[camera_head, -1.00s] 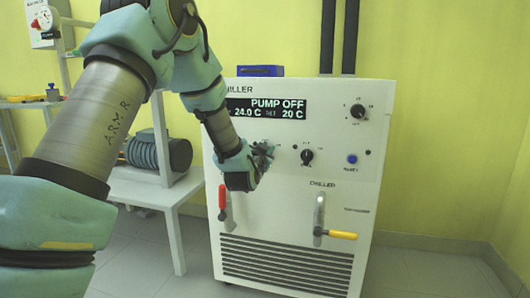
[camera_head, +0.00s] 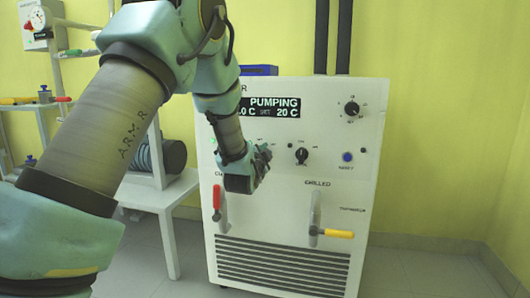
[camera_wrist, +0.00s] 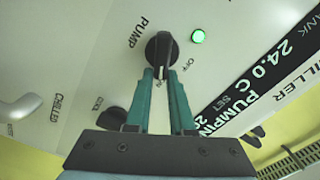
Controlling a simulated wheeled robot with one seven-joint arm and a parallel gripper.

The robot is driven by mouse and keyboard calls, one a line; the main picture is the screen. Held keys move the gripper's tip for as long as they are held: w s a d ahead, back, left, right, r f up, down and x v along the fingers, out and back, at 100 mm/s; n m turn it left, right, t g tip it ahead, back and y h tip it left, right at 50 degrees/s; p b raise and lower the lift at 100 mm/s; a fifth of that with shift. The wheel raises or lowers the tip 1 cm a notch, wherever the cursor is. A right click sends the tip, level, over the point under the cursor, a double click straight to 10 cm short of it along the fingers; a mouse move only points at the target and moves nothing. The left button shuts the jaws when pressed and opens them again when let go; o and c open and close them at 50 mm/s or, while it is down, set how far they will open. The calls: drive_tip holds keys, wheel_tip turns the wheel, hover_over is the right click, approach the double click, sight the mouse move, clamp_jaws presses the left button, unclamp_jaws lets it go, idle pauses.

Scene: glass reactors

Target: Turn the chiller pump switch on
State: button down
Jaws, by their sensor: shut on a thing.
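The chiller (camera_head: 290,200) is a white cabinet facing me. Its display (camera_head: 270,107) reads PUMPING, with a 20 C set value. In the wrist view the black pump switch (camera_wrist: 159,47) is a rotary knob with a white pointer line. A green lamp (camera_wrist: 198,36) is lit beside it. My gripper (camera_wrist: 162,72) is shut on the knob, with its teal fingers on either side of the grip. In the head view my gripper (camera_head: 262,160) is at the panel's left part and hides the switch.
Another black knob (camera_head: 302,155), a blue button (camera_head: 347,157) and an upper dial (camera_head: 352,108) are on the panel. A red-handled valve (camera_head: 217,200) and a yellow-handled valve (camera_head: 335,233) stick out below. A white side table (camera_head: 150,195) stands at left.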

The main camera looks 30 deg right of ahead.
drive_tip(key=shift+w+a+f, duration=0.15)
drive_tip(key=shift+a+f, duration=0.2)
drive_tip(key=shift+f, duration=0.05)
drive_tip(key=c, duration=0.9)
unclamp_jaws()
drive_tip(key=shift+o, duration=0.6)
drive_tip(key=shift+d+r, duration=0.2)
drive_tip(key=p+v, duration=0.1)
drive_tip(key=v, duration=1)
drive_tip(key=shift+o, duration=0.3)
